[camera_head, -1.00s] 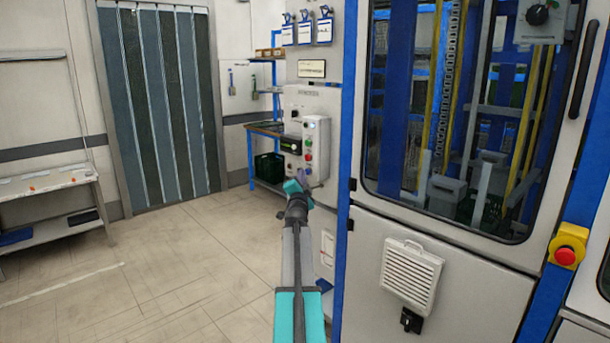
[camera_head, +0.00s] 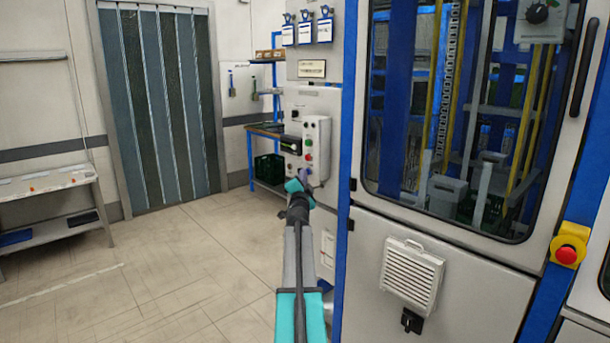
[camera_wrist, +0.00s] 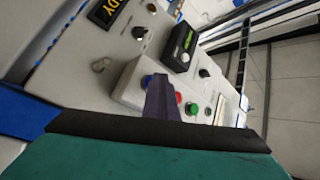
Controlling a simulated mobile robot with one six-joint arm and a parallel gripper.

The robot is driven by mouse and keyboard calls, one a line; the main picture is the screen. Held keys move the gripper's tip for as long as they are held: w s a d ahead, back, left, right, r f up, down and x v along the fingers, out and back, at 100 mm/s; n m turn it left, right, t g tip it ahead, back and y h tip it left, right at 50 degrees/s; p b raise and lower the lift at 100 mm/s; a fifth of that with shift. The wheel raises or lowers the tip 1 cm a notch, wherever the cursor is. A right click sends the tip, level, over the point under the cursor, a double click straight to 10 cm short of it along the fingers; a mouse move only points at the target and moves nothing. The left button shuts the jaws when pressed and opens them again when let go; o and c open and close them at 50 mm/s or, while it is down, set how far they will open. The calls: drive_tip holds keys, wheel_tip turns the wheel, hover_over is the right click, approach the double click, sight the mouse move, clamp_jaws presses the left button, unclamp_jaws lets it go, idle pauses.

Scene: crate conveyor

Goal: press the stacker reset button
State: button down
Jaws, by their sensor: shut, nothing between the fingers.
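The control box (camera_head: 323,135) is a light grey box on the wall panel, with a column of buttons; it also shows in the wrist view (camera_wrist: 131,88). A blue button (camera_wrist: 147,79) sits at one end, partly behind my gripper, with red and green (camera_wrist: 191,108) buttons further along. No button label is readable, so I cannot tell which is marked stacker reset. My gripper (camera_head: 304,175) is shut and empty, in front of the box's lower part in the head view. In the wrist view its purple fingers (camera_wrist: 159,85) overlap the box beside the blue button; contact cannot be told.
An amber display (camera_wrist: 109,11) ending in "DY" and a black meter (camera_wrist: 182,46) are near the box. The stacker cabinet (camera_head: 440,270) stands close on the right, with a red emergency stop (camera_head: 567,255). Open floor (camera_head: 170,275) lies left.

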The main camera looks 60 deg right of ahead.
drive_tip(key=shift+a, duration=0.1)
drive_tip(key=shift+w+a+p, duration=0.25)
drive_tip(key=shift+a+p, duration=0.45)
drive_tip(key=shift+p, duration=0.05)
idle(0.3)
drive_tip(key=a+p, duration=0.1)
drive_tip(key=w+a+p, duration=0.1)
drive_tip(key=a, duration=0.1)
drive_tip(key=a+p, duration=0.1)
drive_tip(key=shift+w+a+p, duration=0.25)
drive_tip(key=shift+a+p, duration=0.15)
idle(1.0)
